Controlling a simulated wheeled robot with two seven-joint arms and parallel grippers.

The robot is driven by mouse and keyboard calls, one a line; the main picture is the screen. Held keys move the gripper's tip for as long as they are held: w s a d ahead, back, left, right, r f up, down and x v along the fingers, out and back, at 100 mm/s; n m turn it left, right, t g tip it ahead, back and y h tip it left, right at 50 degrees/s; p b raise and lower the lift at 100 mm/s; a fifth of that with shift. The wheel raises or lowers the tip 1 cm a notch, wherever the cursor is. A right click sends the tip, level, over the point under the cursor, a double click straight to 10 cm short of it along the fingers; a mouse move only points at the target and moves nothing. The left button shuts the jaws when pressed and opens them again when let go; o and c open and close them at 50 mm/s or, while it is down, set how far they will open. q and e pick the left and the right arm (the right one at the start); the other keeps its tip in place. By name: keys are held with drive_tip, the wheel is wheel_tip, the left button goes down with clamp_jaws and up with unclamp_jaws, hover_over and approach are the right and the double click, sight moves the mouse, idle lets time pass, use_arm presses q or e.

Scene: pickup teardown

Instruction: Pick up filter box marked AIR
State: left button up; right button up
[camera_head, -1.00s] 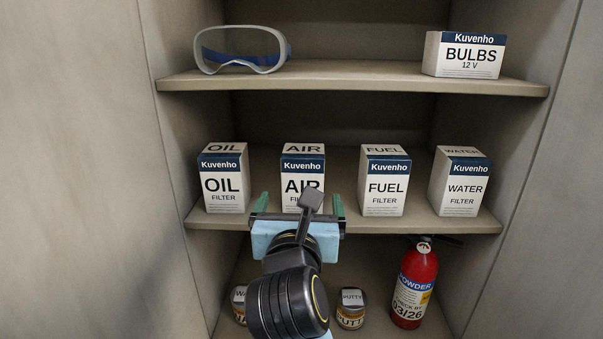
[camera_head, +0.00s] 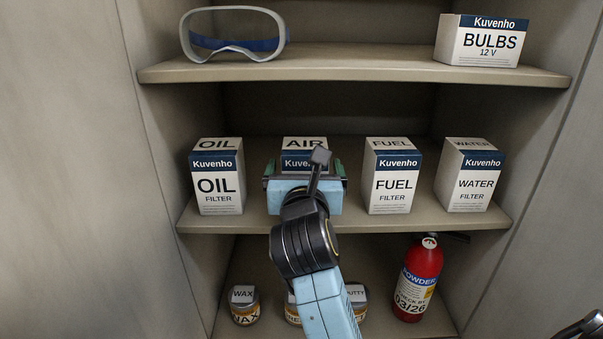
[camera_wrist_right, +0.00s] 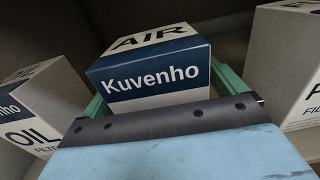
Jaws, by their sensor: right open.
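The white and blue filter box marked AIR (camera_head: 303,144) stands on the middle shelf, second from the left. My right gripper (camera_head: 305,169) is in front of it and hides most of its front. The green fingers are open, one on each side of the box. In the right wrist view, the AIR box (camera_wrist_right: 155,72) sits between the two fingers of the gripper (camera_wrist_right: 165,82), with the palm close before its front. I cannot tell whether the fingers touch its sides.
The OIL box (camera_head: 217,180) stands to the left and the FUEL box (camera_head: 392,180) to the right, with the WATER box (camera_head: 470,178) beyond. The upper shelf (camera_head: 350,68) holds goggles (camera_head: 233,47) and a BULBS box (camera_head: 482,42). Tins and a fire extinguisher (camera_head: 416,280) stand below.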

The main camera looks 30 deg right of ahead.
drive_tip(key=shift+s, duration=0.1)
drive_tip(key=shift+c, duration=0.3)
drive_tip(key=c, duration=1.3)
drive_tip(key=shift+r, duration=0.1)
